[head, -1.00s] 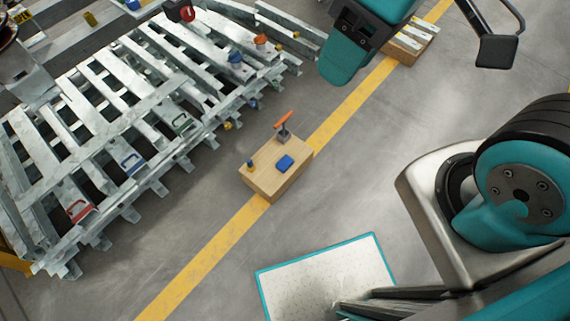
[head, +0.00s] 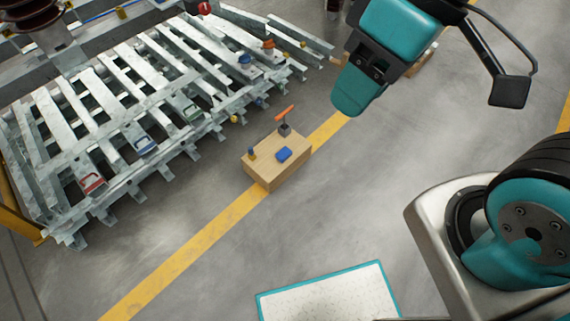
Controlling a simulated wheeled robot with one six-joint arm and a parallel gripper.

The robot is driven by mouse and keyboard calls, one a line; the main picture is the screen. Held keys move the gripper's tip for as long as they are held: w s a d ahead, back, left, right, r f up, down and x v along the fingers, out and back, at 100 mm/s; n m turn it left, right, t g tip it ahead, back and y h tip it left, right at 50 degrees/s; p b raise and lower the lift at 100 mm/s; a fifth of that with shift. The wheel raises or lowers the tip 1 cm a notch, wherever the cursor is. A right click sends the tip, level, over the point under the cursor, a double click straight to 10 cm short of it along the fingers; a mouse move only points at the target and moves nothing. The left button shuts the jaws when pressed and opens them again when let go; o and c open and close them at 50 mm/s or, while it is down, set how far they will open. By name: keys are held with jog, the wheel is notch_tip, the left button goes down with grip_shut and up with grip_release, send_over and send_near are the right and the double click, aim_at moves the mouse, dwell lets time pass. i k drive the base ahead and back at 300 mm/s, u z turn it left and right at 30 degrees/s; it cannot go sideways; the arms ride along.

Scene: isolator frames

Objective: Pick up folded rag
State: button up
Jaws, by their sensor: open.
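The folded rag (head: 284,154) is a small flat blue pad. It lies on top of a light wooden box (head: 268,178) on the floor, in the middle of the head view. My gripper (head: 432,95) is at the top right, open and empty, with a teal tip on its left side and a dark pad on its right. It appears up and to the right of the rag in the picture, clear of it. How high it stands above the box is hard to tell.
An orange-handled tool (head: 285,122) stands on the box behind the rag, with a small dark-blue and yellow item (head: 252,153) at its left. A grey metal frame (head: 120,130) fills the left. A teal-edged white panel (head: 330,297) is at the bottom. Floor right of the box is clear.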

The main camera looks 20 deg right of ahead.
aim_at(283, 154)
jog(key=u, duration=0.2)
jog(key=i, duration=1.25)
jog(key=z, duration=0.35)
